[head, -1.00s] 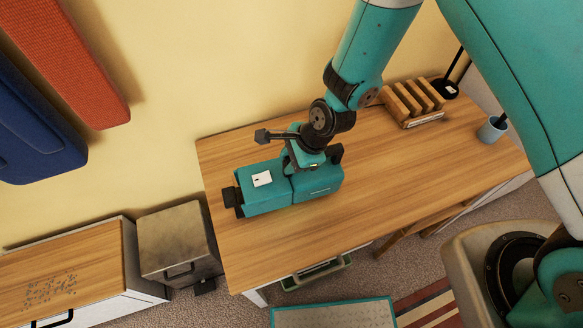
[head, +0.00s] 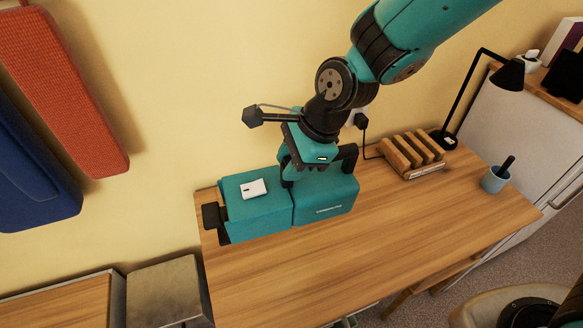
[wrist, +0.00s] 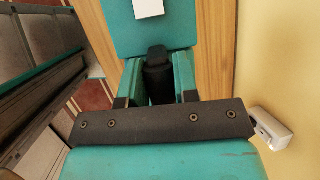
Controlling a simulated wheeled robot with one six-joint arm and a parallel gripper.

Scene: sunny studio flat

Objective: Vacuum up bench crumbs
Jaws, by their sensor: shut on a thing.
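A boxy teal handheld vacuum (head: 325,198) with a white label and black end pieces hangs over the left end of the wooden desk. It looks lifted a little above the desktop; its underside is hidden. My gripper (head: 298,172) comes down on its top. In the wrist view, my gripper (wrist: 157,66) is shut on the vacuum's black handle (wrist: 157,82), with the teal body beyond the fingers. The wooden-topped bench (head: 60,312) shows only partly at the lower left. No crumbs show on its visible part.
The desk (head: 400,225) also carries a wooden slotted rack (head: 412,155), a black lamp (head: 507,74) and a blue cup (head: 494,181). A grey box (head: 168,294) stands between desk and bench. Orange (head: 65,90) and blue (head: 35,185) panels hang on the wall at left.

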